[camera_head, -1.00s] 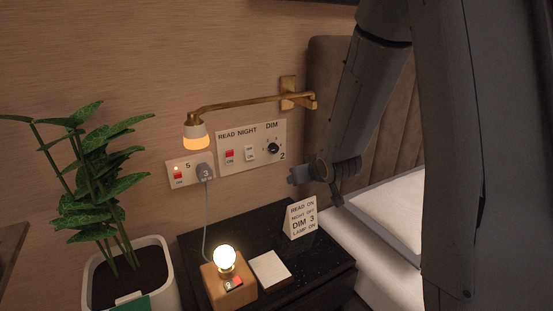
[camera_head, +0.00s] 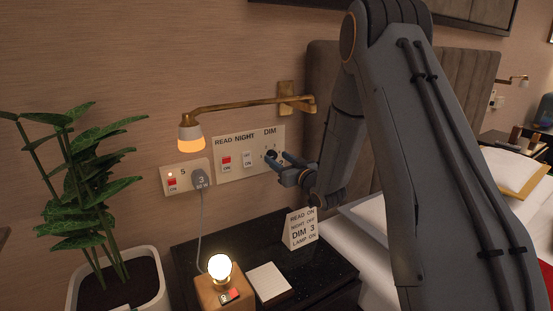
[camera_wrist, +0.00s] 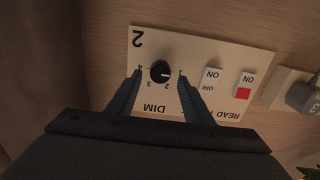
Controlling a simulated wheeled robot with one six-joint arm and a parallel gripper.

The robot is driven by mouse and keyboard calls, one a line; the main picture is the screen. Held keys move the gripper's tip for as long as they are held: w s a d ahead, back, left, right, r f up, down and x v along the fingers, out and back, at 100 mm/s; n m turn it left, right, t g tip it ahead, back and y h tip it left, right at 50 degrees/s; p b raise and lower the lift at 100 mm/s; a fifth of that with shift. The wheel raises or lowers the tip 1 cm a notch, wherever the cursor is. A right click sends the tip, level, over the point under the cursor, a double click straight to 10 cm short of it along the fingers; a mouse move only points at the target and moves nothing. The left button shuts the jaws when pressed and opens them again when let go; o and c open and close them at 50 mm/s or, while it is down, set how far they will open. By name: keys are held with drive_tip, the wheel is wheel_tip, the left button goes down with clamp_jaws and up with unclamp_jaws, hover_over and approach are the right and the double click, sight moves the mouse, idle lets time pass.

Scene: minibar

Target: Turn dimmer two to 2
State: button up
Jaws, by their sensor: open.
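The dimmer knob (camera_wrist: 160,71) is black and round, on a cream panel (camera_wrist: 205,60) marked DIM and 2. It shows upside down in the wrist view, with 1 to 4 around it. Its small white mark seems to lie on the side of 1; I cannot read it surely. My gripper (camera_wrist: 160,78) is open, one finger on each side of the knob in that view; contact is unclear. In the head view my gripper (camera_head: 279,161) is in front of the panel (camera_head: 233,168) and largely hides the knob.
READ and NIGHT switches (camera_head: 227,163) sit left of the knob. A panel with a plugged-in grey plug (camera_head: 200,181) is further left. A brass wall lamp (camera_head: 240,103) reaches above. A card (camera_head: 301,230) reading DIM 3 stands on the black nightstand (camera_head: 325,268) below.

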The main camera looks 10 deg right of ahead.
drive_tip(key=shift+x, duration=1.05)
drive_tip(key=shift+c, duration=0.3)
drive_tip(key=c, duration=1)
drive_tip(key=shift+o, duration=0.2)
drive_tip(key=shift+d, duration=0.1)
drive_tip(key=shift+m, duration=0.3)
drive_tip(key=m+p, duration=0.2)
drive_tip(key=m, duration=0.3)
drive_tip(key=shift+d, duration=0.1)
drive_tip(key=m+p, duration=0.2)
drive_tip(key=m, duration=0.4)
drive_tip(key=shift+f, duration=0.15)
